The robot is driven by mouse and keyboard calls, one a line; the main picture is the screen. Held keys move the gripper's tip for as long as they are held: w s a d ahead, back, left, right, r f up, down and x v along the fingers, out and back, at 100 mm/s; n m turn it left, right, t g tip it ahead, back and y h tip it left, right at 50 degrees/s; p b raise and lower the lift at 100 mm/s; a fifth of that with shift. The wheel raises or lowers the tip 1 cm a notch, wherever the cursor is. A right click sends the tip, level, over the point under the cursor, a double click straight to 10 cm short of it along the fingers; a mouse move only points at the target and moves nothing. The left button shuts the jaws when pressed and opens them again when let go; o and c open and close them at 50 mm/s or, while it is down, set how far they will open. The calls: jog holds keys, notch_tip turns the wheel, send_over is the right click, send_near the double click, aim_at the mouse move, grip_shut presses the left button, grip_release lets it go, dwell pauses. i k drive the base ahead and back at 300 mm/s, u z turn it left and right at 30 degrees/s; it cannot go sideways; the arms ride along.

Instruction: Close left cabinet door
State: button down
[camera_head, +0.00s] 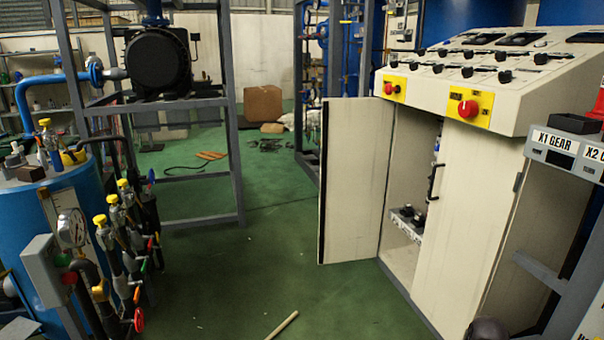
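The left cabinet door (356,180) is a cream panel that stands wide open, swung out to the left of the control cabinet. Its dark outer edge faces me, and I see no handle on the side in view. The cabinet opening (408,170) shows a shelf with small dark parts on it. The right cabinet door (468,215) is shut, with a black handle (433,182) at its left edge. I cannot make out my gripper. A dark rounded shape (487,330) at the bottom edge is cut off, and I cannot tell what it is.
The sloped control panel (480,70) with red buttons overhangs the doors. A grey unit labelled X1 GEAR (556,148) stands at the right. A blue tank (65,225) with valves stands at the left. A stick (283,325) lies on the otherwise clear green floor before the open door.

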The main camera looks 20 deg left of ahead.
aim_at(356, 133)
jog(key=u, duration=0.4)
jog(key=k, duration=1)
jog(key=u, duration=0.75)
jog(key=i, duration=1.25)
jog(key=z, duration=0.6)
jog(key=i, duration=0.8)
jog(key=z, duration=0.4)
